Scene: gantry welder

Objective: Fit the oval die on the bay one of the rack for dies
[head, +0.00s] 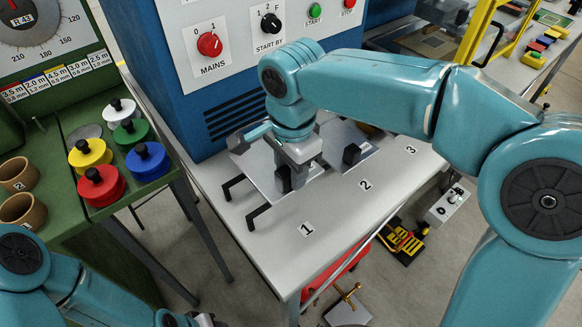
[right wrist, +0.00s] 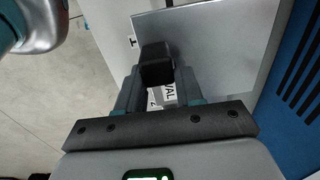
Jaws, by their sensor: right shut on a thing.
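The oval die is a flat silver plate (head: 262,178) with a black knob (right wrist: 157,62) and a label partly reading "VAL" in the right wrist view. My right gripper (head: 290,176) is shut on this knob. The plate lies level over or just above the rack top (head: 340,205), behind the number 1 label (head: 307,229) and beside two black brackets (head: 257,214). I cannot tell if it touches the rack. My left arm is at the bottom left; only a bit of its gripper (head: 203,320) shows at the bottom edge.
Another plate with a black knob (head: 352,153) sits behind label 2 (head: 366,185). Label 3 (head: 411,150) is further right. A blue welder cabinet (head: 230,100) stands directly behind. A green stand with coloured knobbed weights (head: 101,186) is at the left.

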